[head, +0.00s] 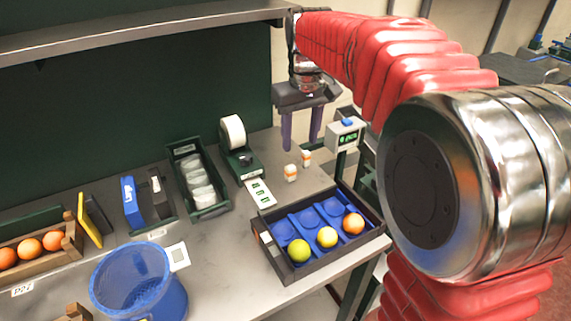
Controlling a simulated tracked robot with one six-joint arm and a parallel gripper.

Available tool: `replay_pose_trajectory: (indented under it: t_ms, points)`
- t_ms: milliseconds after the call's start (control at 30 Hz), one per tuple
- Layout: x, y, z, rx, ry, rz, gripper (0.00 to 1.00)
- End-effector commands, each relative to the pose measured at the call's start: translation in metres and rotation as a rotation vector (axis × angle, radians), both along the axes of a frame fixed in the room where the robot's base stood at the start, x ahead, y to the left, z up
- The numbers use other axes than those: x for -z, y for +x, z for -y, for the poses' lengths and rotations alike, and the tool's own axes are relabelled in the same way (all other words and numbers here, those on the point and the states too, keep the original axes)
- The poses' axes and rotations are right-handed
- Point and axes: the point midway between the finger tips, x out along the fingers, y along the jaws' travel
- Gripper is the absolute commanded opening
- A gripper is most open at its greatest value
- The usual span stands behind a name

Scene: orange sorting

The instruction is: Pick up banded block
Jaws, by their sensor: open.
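Two small white blocks with orange bands stand upright on the grey bench near its far right end. The nearer banded block (290,173) stands left of the farther banded block (306,159). They are a small gap apart. My gripper (301,144) has two purple fingers pointing down, spread apart with nothing between them. In the picture the fingertips are just above the two blocks. I cannot tell the exact height or depth between the fingers and the blocks.
A black tray (262,238) with blue cups holds several fruits at the front right. A label printer (240,158) stands left of the blocks. A blue basket (140,286) and a dark bin (207,209) are farther left.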

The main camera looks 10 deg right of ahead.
Motion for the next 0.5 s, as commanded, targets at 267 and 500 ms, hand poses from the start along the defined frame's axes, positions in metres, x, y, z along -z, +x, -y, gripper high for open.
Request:
replay_pose_trajectory:
  t_ms: [267, 500]
  points:
    - [0.027, 0.057, 0.000, -0.048, -0.005, -0.078, 0.45]
    - [0.053, 0.092, 0.000, -0.083, -0.007, -0.132, 0.45]
